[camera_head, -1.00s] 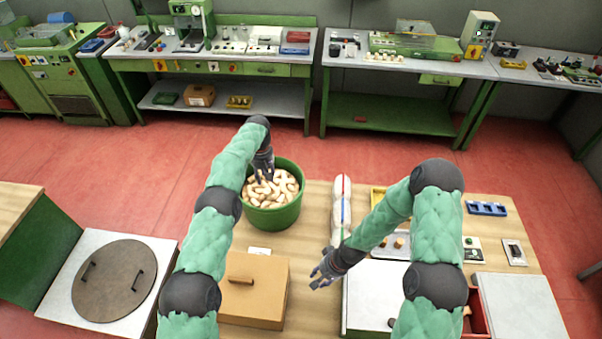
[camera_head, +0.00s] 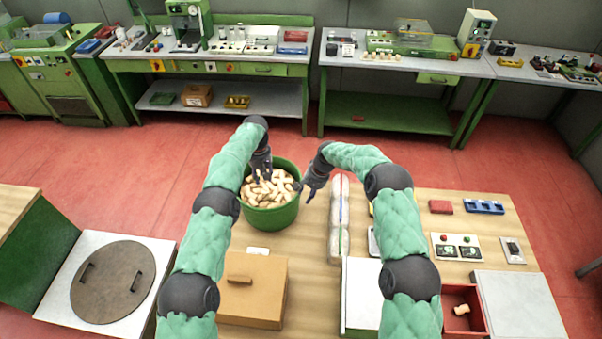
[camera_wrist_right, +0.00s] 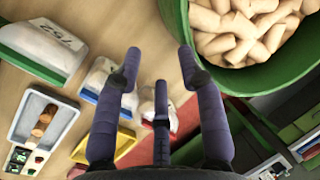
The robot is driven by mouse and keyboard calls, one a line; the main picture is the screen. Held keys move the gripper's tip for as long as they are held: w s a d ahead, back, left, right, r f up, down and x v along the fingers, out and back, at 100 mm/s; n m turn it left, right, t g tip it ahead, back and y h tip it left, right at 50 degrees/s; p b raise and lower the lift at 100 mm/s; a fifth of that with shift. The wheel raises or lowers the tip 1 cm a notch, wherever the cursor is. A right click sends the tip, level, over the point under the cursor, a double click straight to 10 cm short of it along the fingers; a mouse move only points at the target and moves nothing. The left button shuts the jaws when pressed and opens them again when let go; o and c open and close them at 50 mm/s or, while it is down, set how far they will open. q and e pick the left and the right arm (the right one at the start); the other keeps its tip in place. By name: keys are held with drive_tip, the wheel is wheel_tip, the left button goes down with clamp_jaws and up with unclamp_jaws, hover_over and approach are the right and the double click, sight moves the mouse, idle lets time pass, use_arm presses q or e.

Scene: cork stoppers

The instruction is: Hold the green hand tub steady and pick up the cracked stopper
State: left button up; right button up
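The green tub (camera_head: 272,216) stands at the table's back left edge, full of pale cork stoppers (camera_head: 268,188). In the right wrist view the tub (camera_wrist_right: 255,75) fills the upper right, its stoppers (camera_wrist_right: 235,30) heaped inside. I cannot make out which stopper is cracked. My left gripper (camera_head: 262,177) is over the tub's back part, close to the stoppers; its fingers are too small to read as open or shut. My right gripper (camera_head: 303,194) is just right of the tub's rim. In the right wrist view its fingers (camera_wrist_right: 158,68) are spread and empty.
Long clear bags (camera_head: 340,215) lie right of the tub. A brown lidded box (camera_head: 252,300) stands in front. A red bin (camera_head: 477,297) at right holds one stopper (camera_head: 461,310). A blue tray (camera_head: 485,207) and a red block (camera_head: 441,207) lie at the back right.

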drive_tip(key=w+a+r+h, duration=0.2)
drive_tip(key=w+r+h, duration=0.15)
drive_tip(key=r, duration=0.35)
wheel_tip(320, 180, down, 11)
drive_tip(key=w, duration=0.1)
drive_tip(key=shift+a+y, duration=0.4)
drive_tip(key=shift+y, duration=0.05)
clamp_jaws()
